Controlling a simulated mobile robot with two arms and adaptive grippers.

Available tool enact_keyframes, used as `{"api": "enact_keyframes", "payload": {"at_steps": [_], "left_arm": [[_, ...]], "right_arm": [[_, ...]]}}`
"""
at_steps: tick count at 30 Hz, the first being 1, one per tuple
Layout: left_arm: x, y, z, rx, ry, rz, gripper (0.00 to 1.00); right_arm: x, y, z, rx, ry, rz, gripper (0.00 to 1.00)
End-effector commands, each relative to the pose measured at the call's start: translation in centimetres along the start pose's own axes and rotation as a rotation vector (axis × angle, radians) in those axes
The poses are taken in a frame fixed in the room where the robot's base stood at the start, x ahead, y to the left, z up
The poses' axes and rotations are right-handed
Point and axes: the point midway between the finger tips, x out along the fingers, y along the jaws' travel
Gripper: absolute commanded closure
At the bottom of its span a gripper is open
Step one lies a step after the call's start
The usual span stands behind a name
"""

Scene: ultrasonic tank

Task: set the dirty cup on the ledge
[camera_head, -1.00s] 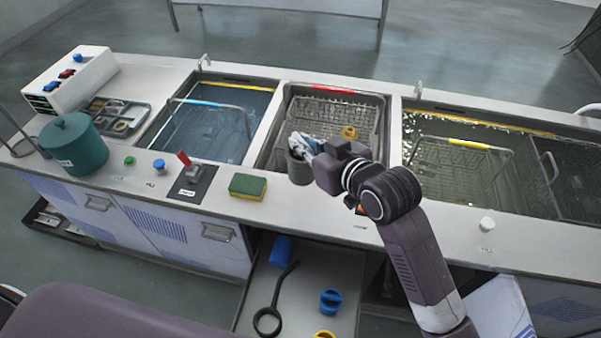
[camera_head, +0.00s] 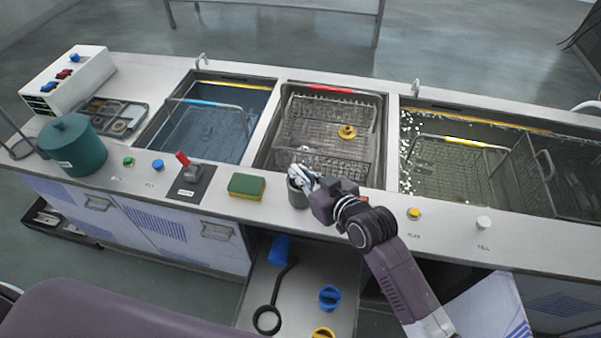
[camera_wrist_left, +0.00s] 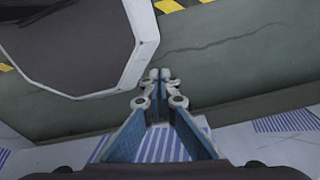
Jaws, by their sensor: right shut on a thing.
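The dirty cup is a grey cup (camera_head: 297,196) at the front ledge (camera_head: 330,215) of the counter, just right of the sponge. It looks upright. I cannot tell whether its base touches the ledge. My right gripper (camera_head: 303,178) is shut on the cup at its upper right side, and its fingers hide part of the rim. In the left wrist view my left gripper (camera_wrist_left: 158,76) has its fingertips together, with nothing seen between them, above the floor and cabinet fronts.
A green and yellow sponge (camera_head: 246,186) lies left of the cup. Behind is the middle tank with a wire basket (camera_head: 325,125) and a brass-coloured part (camera_head: 347,132). A red lever (camera_head: 183,159) and a teal pot (camera_head: 72,145) stand farther left. An open drawer (camera_head: 300,285) is below.

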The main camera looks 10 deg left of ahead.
Motion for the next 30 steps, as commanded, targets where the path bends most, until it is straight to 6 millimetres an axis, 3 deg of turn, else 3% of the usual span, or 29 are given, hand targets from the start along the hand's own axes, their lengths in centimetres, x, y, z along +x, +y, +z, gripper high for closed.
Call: {"api": "enact_keyframes", "payload": {"at_steps": [3,4,9,20,30], "left_arm": [[0.2,0.0,0.0,0.0,0.0,0.0,1.0],[0.2,0.0,0.0,0.0,0.0,0.0,1.0],[0.1,0.0,0.0,0.0,0.0,0.0,1.0],[0.0,0.0,0.0,0.0,0.001,0.0,1.0],[0.8,0.0,0.1,-0.001,0.0,0.0,1.0]], "right_arm": [[0.1,0.0,0.3,0.0,0.001,0.0,1.0],[0.1,0.0,0.3,0.0,0.0,0.0,0.9],[0.1,0.0,0.2,0.0,0.0,0.0,0.73],[-0.2,0.0,-0.1,0.001,-0.001,0.0,0.73],[-5.0,0.1,0.2,0.0,-0.001,0.001,0.73]]}}
